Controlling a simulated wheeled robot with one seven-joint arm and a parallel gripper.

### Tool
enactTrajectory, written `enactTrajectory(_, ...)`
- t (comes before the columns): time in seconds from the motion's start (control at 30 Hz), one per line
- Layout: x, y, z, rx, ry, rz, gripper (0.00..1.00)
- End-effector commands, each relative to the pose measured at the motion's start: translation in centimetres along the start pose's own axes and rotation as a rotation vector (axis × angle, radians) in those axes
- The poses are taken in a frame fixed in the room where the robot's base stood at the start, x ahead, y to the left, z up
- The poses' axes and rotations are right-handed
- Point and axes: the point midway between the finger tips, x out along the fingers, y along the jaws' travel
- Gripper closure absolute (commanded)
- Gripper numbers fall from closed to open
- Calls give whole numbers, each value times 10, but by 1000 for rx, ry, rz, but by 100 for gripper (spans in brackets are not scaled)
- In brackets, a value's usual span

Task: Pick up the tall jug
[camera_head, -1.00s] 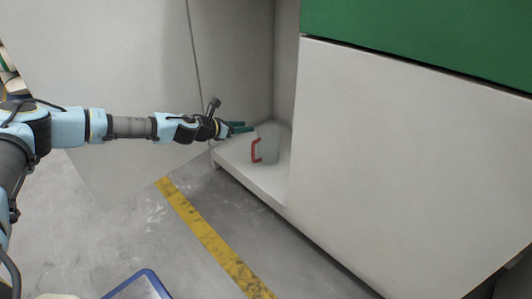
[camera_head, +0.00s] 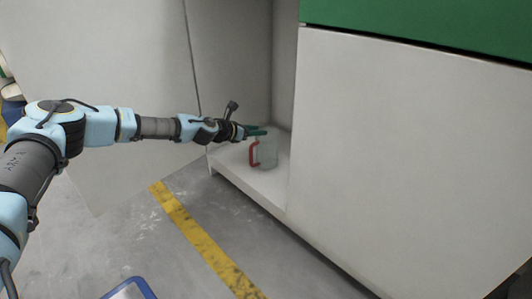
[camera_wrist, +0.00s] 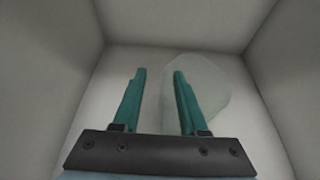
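The tall jug (camera_head: 268,151) is pale and see-through with a red handle on its left side. It stands upright on the cabinet's bottom shelf (camera_head: 236,165). My gripper (camera_head: 262,131), with green fingers, is at the jug's top. In the wrist view my gripper (camera_wrist: 160,72) has its two fingers apart with a clear gap. The jug (camera_wrist: 208,80) shows there as a pale rounded shape behind and to the right of the right finger. The left finger lies left of the jug. Whether a finger touches the jug I cannot tell. The handle is not visible in the wrist view.
The cabinet's inner walls (camera_wrist: 65,50) stand close on both sides. An open white door (camera_head: 100,90) is to the left and a closed white panel (camera_head: 400,150) to the right. Grey floor with a yellow stripe (camera_head: 200,238) lies in front. A blue-rimmed object (camera_head: 135,287) sits at the bottom edge.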

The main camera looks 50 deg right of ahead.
Motion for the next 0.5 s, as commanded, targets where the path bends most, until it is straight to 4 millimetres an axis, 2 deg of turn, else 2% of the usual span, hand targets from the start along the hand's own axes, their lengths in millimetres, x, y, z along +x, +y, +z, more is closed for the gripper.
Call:
enactTrajectory(0.03,0,0,0,0,0,0,65)
enactTrajectory(0.33,0,0,0,0,0,0,99)
enactTrajectory(0.5,0,0,0,0,0,0,100)
